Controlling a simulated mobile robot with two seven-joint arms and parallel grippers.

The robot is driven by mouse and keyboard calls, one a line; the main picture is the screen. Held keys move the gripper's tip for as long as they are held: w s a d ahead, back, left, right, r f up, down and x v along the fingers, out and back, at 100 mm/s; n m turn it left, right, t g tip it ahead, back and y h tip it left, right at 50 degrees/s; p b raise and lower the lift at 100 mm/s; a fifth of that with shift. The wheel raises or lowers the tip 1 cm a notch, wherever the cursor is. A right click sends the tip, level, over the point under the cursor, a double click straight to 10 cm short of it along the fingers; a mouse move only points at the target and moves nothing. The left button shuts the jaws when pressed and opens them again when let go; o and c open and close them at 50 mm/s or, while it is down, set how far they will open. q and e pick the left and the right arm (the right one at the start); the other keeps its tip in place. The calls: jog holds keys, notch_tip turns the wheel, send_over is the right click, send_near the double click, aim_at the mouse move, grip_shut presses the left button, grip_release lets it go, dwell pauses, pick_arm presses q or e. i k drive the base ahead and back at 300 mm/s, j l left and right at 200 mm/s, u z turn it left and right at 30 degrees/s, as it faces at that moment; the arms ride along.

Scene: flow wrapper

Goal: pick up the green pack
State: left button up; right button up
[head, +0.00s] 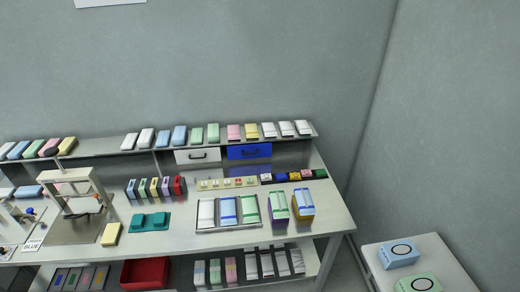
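Several green packs show in the head view, and I cannot tell which one is meant. One green and white pack (249,209) lies in the right slot of a metal tray (229,230) on the bench, beside a blue one (228,210) and a white one (206,212). Two pale green packs (205,134) stand on the upper shelf. A green pack with a dark ring (420,284) lies on the side table, cut by the bottom edge. Neither of my grippers is in view.
A purple box with a green top (279,206) and a yellow-blue box (303,205) stand right of the tray. A teal block (150,222) and a metal frame (78,190) are further left. A red bin (145,273) sits below. The bench's right front corner is bare.

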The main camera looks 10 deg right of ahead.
aim_at(280, 207)
jog(key=i+j, duration=0.35)
jog(key=i, duration=0.25)
jog(key=i+j+z, duration=0.15)
jog(key=i+j, duration=0.25)
jog(key=i, duration=0.2)
